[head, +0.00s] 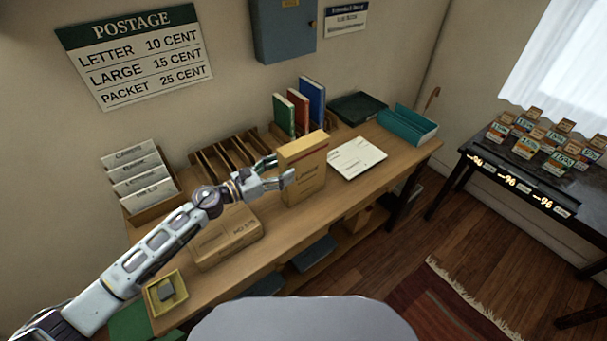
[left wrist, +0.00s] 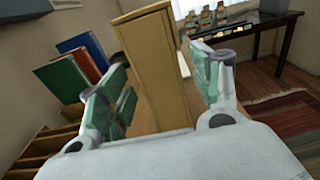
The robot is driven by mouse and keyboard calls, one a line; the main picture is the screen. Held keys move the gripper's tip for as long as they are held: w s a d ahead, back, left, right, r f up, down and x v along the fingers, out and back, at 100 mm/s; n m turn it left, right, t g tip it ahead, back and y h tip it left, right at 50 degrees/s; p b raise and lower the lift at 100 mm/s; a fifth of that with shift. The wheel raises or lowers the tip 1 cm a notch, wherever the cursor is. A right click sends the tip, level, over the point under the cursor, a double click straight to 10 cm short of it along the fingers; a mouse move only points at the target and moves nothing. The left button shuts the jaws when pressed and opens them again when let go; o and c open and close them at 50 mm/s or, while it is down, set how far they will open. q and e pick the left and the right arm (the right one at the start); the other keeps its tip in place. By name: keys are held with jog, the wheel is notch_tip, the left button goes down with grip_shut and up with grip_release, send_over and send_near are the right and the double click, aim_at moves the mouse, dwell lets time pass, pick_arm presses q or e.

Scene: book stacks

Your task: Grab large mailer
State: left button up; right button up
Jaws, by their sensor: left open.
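A tall tan mailer box (head: 305,172), which looks like the large mailer, stands upright on the wooden desk. My left gripper (head: 281,171) is open at its left side, with fingers pointing toward it. In the left wrist view the mailer (left wrist: 154,62) stands upright ahead, and the open fingers (left wrist: 160,90) lie to either side of its lower part in the picture. I cannot tell whether they touch it. A flatter tan parcel (head: 227,238) lies on the desk below my left arm. My right gripper is not in view.
The wooden desk (head: 372,187) holds green, red and blue books (head: 299,105), an empty slotted rack (head: 226,158), a card holder (head: 143,185), a white paper (head: 357,158), a teal folder (head: 408,124) and a yellow tray (head: 165,291). A dark table (head: 520,165) stands at right.

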aim_at(300, 167)
pick_arm(q)
jog(key=shift+w+d+f+p, duration=0.2)
jog(key=shift+w+d+f, duration=0.45)
jog(key=shift+d, duration=0.3)
jog(key=shift+w+d+f+p, duration=0.15)
jog(key=shift+w+d+f, duration=0.25)
jog(key=shift+w+d, duration=0.5)
jog(key=shift+w+d+f+p, duration=0.2)
jog(key=shift+w+d+f, duration=0.35)
jog(key=shift+d, duration=0.5)
jog(key=shift+w+d+f, duration=0.1)
jog(key=shift+d, duration=0.05)
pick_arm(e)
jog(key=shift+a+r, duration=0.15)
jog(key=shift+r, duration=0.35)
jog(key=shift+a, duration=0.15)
pick_arm(q)
jog(key=c, duration=1.1)
